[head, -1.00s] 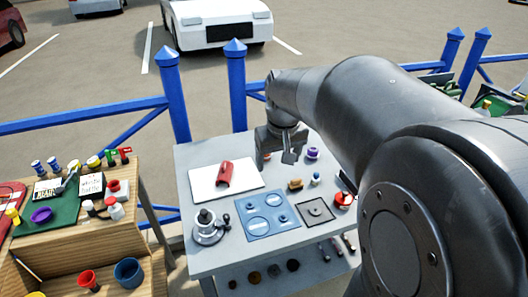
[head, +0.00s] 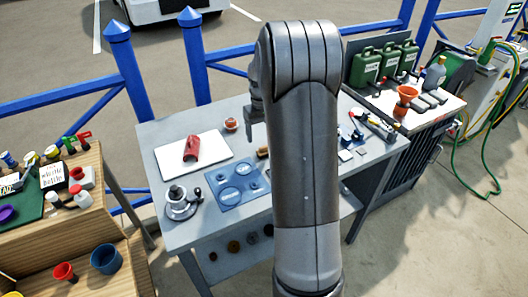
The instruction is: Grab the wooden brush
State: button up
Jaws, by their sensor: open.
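A small tan-brown piece, which looks like the wooden brush (head: 262,152), lies on the grey table, to the right of the white board. My arm covers its right part. My gripper (head: 254,114) is above the back of the table, higher in the picture than the brush and apart from it. Only one side of the gripper shows past my arm; it is open and I see nothing in it.
The grey table (head: 165,154) holds a white board (head: 170,160) with a red part (head: 206,146), a blue plate (head: 238,182), a metal device (head: 181,204) and a small orange-white item (head: 231,124). Green canisters (head: 366,66) stand right. Blue railing (head: 126,72) runs behind.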

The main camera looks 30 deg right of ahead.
aim_at(264, 146)
jog(key=f, duration=0.7)
jog(key=shift+d+f, duration=0.15)
jog(key=shift+d, duration=0.15)
jog(key=shift+c, duration=0.3)
jog(key=c, duration=1)
